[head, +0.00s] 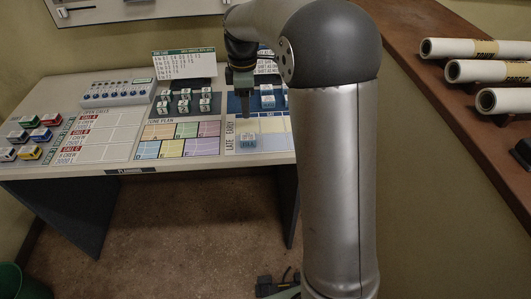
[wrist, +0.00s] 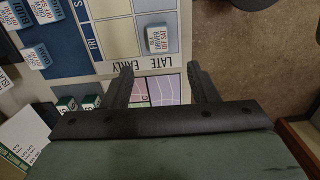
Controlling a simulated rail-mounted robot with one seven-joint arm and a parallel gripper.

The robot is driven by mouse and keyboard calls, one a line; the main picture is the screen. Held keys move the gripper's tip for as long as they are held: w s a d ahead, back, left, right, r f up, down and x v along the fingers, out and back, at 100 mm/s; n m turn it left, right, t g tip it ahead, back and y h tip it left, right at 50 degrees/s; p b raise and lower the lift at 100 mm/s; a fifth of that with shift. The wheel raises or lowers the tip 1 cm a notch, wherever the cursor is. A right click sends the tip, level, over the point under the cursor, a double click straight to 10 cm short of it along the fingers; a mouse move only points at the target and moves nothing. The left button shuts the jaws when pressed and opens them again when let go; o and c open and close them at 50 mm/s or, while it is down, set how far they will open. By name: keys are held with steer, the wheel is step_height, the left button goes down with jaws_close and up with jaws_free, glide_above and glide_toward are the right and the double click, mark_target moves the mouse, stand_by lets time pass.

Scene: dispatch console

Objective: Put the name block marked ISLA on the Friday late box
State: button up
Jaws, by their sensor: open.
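A white and light-blue name block (wrist: 157,40) lies flat on the roster board. Its small print seems to read ISLA, with DRIVER and OFF SAT below. In the wrist view it lies in the box in line with the LATE and FRI labels, the Friday late box (wrist: 171,18). The block also shows in the head view (head: 248,142), in the board's front row beside the LATE label. My gripper (wrist: 162,80) is open and empty, with its fingers apart from the block and above the board's edge by the zone plan. It also shows in the head view (head: 245,110).
Other name blocks (wrist: 36,56) stand behind the roster grid. The coloured zone plan (head: 180,142) and several green-and-white blocks (head: 185,101) lie left of it. A white card stand (head: 184,64) rises at the back. Paper rolls (head: 475,48) lie on the right-hand shelf.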

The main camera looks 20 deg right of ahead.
steer(key=s+f+m, duration=0.2)
steer(key=s+m, duration=0.5)
steer(key=s, duration=0.8)
steer(key=s+f+m, duration=0.3)
steer(key=s+m, duration=0.5)
steer(key=s, duration=0.7)
steer(key=shift+s+a, duration=0.25)
steer(key=shift+a, duration=0.2)
